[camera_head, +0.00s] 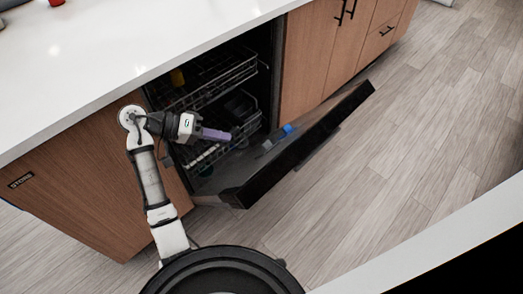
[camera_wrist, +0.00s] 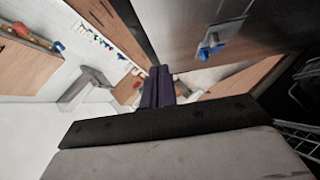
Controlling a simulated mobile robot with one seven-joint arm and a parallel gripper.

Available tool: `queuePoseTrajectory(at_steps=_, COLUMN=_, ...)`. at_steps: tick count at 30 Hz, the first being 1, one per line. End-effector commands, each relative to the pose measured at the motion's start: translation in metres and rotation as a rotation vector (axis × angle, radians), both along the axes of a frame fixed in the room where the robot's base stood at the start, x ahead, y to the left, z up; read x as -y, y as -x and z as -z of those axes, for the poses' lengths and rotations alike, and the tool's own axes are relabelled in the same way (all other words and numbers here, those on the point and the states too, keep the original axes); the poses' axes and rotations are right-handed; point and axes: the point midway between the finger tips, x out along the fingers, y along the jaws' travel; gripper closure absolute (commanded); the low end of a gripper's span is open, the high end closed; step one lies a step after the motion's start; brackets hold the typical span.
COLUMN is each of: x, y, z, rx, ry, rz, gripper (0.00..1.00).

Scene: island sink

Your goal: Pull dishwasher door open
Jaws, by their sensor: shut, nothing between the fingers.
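The dishwasher door (camera_head: 300,147) in the head view is tilted far down and out from the cabinet front, with its dark outer edge towards the right. The dishwasher interior with its racks (camera_head: 215,80) is exposed. My gripper (camera_head: 228,136) has purple fingers, shut and empty, and is in front of the racks, above the inner side of the door. In the wrist view the closed fingers (camera_wrist: 158,88) point to the door's grey inner face (camera_wrist: 205,35), which carries a blue part (camera_wrist: 209,46). I cannot tell whether the fingers touch the door.
The white countertop (camera_head: 120,45) runs above the dishwasher. Wooden cabinets (camera_head: 325,45) with dark handles stand to the right, and a wooden panel (camera_head: 85,185) stands to the left. The wood-plank floor (camera_head: 420,140) is clear beyond the door.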

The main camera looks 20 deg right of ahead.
Motion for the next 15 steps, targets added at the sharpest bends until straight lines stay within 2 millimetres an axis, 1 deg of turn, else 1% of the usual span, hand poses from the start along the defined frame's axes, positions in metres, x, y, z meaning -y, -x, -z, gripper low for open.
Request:
queuePoseTrajectory(at_steps=1, x=0.009, y=0.004, z=0.002, rx=-0.002, ry=0.004, rz=0.005, gripper=1.0)
queuePoseTrajectory(at_steps=6, x=0.035, y=0.012, z=0.014, rx=-0.004, ry=0.004, rz=0.005, gripper=1.0)
queuePoseTrajectory(at_steps=15, x=0.066, y=0.021, z=0.028, rx=0.001, ry=0.005, rz=0.004, gripper=1.0)
